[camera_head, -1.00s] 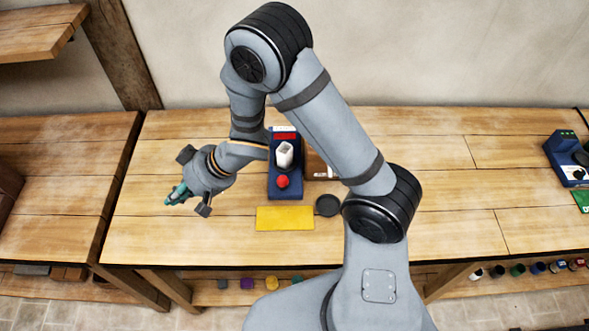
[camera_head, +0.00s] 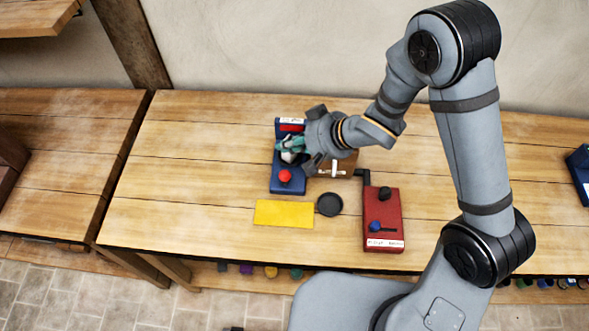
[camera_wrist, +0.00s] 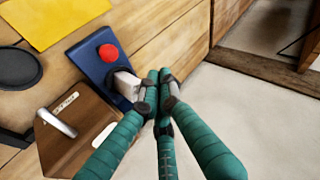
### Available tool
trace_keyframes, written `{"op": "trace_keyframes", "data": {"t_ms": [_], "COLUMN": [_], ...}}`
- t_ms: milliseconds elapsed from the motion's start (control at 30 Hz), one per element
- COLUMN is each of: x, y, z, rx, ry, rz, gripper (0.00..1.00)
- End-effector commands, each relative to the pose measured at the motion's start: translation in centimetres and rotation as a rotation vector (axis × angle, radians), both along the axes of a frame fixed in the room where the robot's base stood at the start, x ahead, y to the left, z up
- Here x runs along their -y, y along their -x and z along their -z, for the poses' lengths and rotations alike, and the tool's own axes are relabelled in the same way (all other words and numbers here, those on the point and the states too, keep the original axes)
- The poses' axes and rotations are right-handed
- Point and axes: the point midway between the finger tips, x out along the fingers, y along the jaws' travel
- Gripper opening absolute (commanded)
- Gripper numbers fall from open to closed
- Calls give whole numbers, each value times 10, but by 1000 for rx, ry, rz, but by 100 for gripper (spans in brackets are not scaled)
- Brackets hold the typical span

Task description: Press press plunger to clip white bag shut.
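The blue device (camera_head: 289,184) stands on the bench, with a red display at its back and a round red knob (camera_head: 286,176) at its front. The white bag (camera_wrist: 127,84) is on this device, beyond the red knob in the wrist view. My gripper (camera_head: 292,147) is over the bag in the head view and mostly covers it. In the wrist view, my gripper's green fingers (camera_wrist: 160,82) come together at the tips, just beside the bag. Nothing shows between them. I cannot tell whether they touch the bag.
A brown box with a handle (camera_wrist: 82,130) stands close beside the blue device. A yellow mat (camera_head: 283,213) and a black round dish (camera_head: 330,204) lie in front. A red device (camera_head: 382,222) with black and blue knobs stands to the right. The bench's left part is clear.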

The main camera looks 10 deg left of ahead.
Motion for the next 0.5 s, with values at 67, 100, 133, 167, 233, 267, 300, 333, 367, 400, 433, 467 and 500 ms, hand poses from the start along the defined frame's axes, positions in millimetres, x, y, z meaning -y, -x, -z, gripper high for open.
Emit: {"op": "trace_keyframes", "data": {"t_ms": [67, 100, 133, 167, 233, 267, 300, 333, 367, 400, 433, 467, 500], "x": [0, 0, 0, 0, 0, 0, 0, 0, 0, 0, 0, 0, 0], "y": [0, 0, 0, 0, 0, 0, 0, 0, 0, 0, 0, 0, 0], "z": [0, 0, 0, 0, 1, 2, 3, 4, 6, 8, 11, 13, 17], "rx": [0, 0, 0, 0, 0, 0, -1, -1, -1, -1, 0, -1, -1], "ry": [0, 0, 0, 0, 0, 0, 0, 0, 0, 0, 1, 1, 1], "rz": [0, 0, 0, 0, 0, 0, 1, 1, 1, 1, 1, 1, 1], "gripper": [0, 0, 0, 0, 0, 0, 0, 0, 0, 0, 0, 0, 0]}}
